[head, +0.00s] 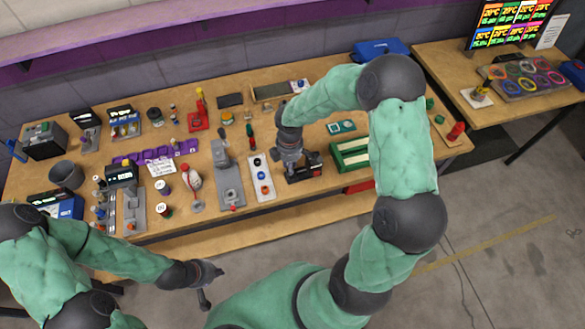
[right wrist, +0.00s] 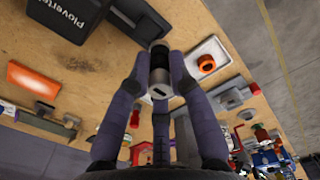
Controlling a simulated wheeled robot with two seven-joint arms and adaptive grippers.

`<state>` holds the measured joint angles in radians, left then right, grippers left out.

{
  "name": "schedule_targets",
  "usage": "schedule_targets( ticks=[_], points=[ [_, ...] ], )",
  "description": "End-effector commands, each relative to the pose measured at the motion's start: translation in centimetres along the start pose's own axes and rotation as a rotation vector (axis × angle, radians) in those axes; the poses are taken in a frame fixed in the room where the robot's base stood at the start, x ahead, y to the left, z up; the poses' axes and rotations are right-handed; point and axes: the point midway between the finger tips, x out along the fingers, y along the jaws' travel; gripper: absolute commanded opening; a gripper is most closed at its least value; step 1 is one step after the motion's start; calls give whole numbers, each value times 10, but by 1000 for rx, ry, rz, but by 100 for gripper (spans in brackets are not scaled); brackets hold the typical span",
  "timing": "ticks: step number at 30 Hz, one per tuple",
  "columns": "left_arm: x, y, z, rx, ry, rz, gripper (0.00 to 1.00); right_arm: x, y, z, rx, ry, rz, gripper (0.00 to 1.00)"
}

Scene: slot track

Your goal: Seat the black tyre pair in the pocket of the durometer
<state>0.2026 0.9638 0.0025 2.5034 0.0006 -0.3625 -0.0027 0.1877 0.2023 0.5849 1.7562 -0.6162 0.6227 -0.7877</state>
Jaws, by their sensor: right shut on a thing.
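My right gripper (right wrist: 159,75) is shut on a small dark and silver cylinder (right wrist: 158,62), held between the fingertips in the right wrist view; it looks like the black tyre pair, though the fingers hide part of it. In the head view this gripper (head: 292,160) is over the bench, right of a white tray (head: 251,162) of small coloured rings. The durometer is not clearly identifiable; a grey stand (head: 229,185) with a red knob and a grey stand with a display (head: 133,212) are both on the bench. My left gripper (head: 206,287) is low, in front of the bench, its opening unclear.
A black box with white lettering (right wrist: 65,18) is close to the right gripper. A green rack (head: 350,155) stands to the right. Bottles and instruments crowd the bench's left half.

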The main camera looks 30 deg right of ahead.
Motion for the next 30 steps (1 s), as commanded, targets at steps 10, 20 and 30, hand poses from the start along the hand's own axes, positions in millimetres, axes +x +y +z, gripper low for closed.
schedule_targets(
  ticks=[10,20,30],
  points=[
    [3,-1,0,0,0,0,0,22,15,9,1,-1,-2,0],
    [8,-3,0,0,0,0,0,53,17,10,1,0,1,0],
    [10,-4,0,0,0,0,0,57,16,10,0,0,0,26]
  ],
)
